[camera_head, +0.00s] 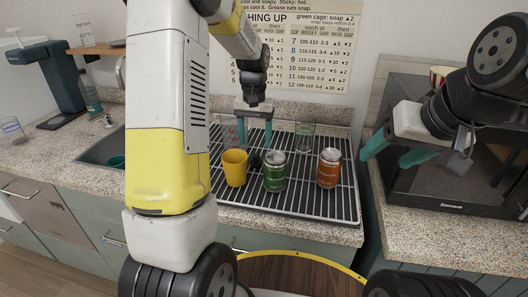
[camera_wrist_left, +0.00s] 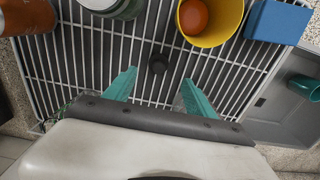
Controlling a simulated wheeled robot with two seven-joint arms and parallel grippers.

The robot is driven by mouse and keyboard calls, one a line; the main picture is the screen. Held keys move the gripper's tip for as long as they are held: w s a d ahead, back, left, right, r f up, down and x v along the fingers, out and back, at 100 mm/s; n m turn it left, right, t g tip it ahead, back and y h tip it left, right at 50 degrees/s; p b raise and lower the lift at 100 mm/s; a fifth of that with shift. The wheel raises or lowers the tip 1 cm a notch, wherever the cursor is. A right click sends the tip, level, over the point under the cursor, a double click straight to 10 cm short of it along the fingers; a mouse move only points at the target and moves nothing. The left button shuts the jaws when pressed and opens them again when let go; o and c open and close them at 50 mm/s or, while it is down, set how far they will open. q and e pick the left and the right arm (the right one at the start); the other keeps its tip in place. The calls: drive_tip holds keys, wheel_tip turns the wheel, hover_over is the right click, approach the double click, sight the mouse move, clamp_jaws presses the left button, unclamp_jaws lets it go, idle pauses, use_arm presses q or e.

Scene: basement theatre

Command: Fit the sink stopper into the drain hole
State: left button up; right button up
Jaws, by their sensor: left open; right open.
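My right gripper (camera_head: 398,152) is open and empty at the right, in front of a dark oven. The sink (camera_head: 97,152) is left of the rack, partly behind my arm; its drain hole is hidden.
A clear glass (camera_head: 304,137) stands behind. A blue block (camera_wrist_left: 277,22) lies beside the yellow cup. A teal cup (camera_wrist_left: 304,88) is in the sink.

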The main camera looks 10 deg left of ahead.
sight(256, 155)
use_arm(q)
wheel_tip(256, 155, down, 7)
drive_tip(key=shift+d+r, duration=0.15)
drive_tip(key=shift+s, duration=0.1)
clamp_jaws()
